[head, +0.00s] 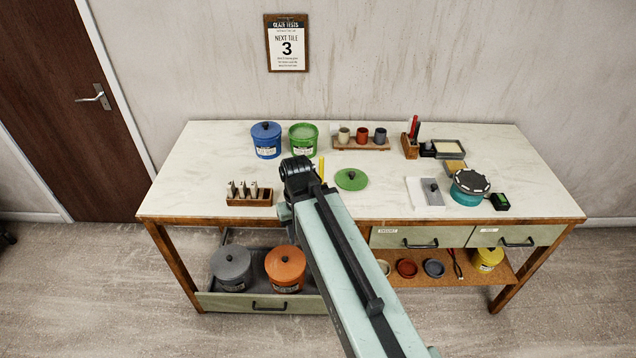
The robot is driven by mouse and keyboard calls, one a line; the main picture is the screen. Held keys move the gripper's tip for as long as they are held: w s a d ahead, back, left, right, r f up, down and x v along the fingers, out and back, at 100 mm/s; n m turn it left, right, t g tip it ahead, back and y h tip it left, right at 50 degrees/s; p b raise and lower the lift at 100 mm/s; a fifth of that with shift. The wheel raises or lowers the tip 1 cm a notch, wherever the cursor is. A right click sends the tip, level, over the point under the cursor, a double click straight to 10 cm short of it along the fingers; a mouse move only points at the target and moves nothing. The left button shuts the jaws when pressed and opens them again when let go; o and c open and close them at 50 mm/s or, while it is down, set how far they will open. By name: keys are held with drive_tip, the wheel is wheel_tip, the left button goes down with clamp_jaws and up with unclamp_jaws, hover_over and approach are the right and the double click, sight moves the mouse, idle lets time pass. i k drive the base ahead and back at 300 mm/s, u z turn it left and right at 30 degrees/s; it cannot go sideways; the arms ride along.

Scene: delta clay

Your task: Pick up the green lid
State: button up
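The green lid (351,179) is a flat round disc with a small dark knob, lying on the white worktop (400,199) near the middle. My gripper's fingers are hidden behind that joint and cannot be made out.
A blue lidded pot (266,140) stands left of the green pot. A sample rack (361,144) is behind the lid. The lower drawer (255,303) is open.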

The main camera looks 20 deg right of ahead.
sight(348, 179)
drive_tip(key=u, duration=2)
drive_tip(key=k, duration=1.55)
drive_tip(key=z, duration=0.9)
drive_tip(key=i, duration=2)
drive_tip(key=u, duration=0.05)
